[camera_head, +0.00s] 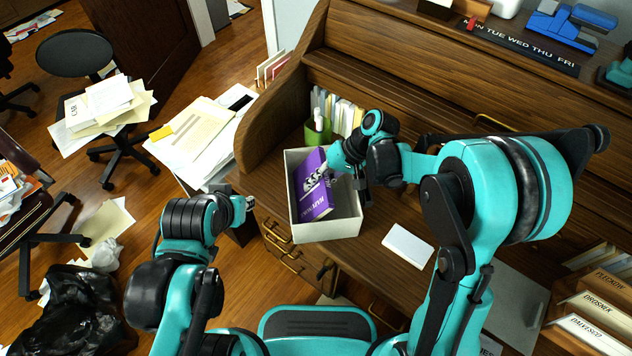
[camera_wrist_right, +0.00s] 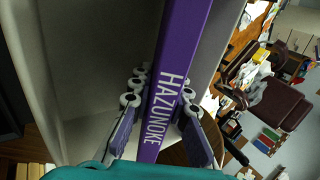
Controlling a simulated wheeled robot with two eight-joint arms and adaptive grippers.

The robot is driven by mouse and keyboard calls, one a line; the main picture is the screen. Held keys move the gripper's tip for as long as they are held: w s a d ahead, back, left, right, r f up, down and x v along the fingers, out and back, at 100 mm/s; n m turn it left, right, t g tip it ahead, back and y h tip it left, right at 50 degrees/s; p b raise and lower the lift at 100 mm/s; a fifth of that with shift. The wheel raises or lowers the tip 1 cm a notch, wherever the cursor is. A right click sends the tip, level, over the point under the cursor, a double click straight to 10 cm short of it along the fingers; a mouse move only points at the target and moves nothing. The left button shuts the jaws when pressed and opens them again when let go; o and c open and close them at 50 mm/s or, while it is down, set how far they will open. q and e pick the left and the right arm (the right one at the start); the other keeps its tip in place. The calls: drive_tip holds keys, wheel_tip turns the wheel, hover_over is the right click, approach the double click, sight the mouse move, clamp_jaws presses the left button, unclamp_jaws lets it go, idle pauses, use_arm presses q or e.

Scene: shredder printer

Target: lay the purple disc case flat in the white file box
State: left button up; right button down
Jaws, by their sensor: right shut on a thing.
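The white file box (camera_head: 328,232) stands on the wooden desk, its open top facing up. The purple disc case (camera_head: 317,207) is within the box's outline in the head view, tilted, with its lettered side showing. My right gripper (camera_head: 345,178) is shut on it; in the wrist view its fingers close on both sides of the lettered purple spine (camera_wrist_right: 167,100), beside the pale box wall (camera_wrist_right: 62,95). Whether the case touches the box floor is hidden. My left gripper (camera_head: 246,203) hangs left of the box, apart from it; its jaws are too small to read.
A green pen holder (camera_head: 316,132) stands behind the box. A white card (camera_head: 407,246) lies on the desk to its right. Papers (camera_head: 197,140) lie on a surface at the left. Desk dividers and labelled folders (camera_head: 597,308) are at the right.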

sight(328, 175)
drive_tip(key=shift+f, duration=0.55)
drive_tip(key=c, duration=1.4)
unclamp_jaws()
drive_tip(key=shift+o, duration=0.2)
drive_tip(key=shift+p+v, duration=1.3)
drive_tip(key=shift+v, duration=1.25)
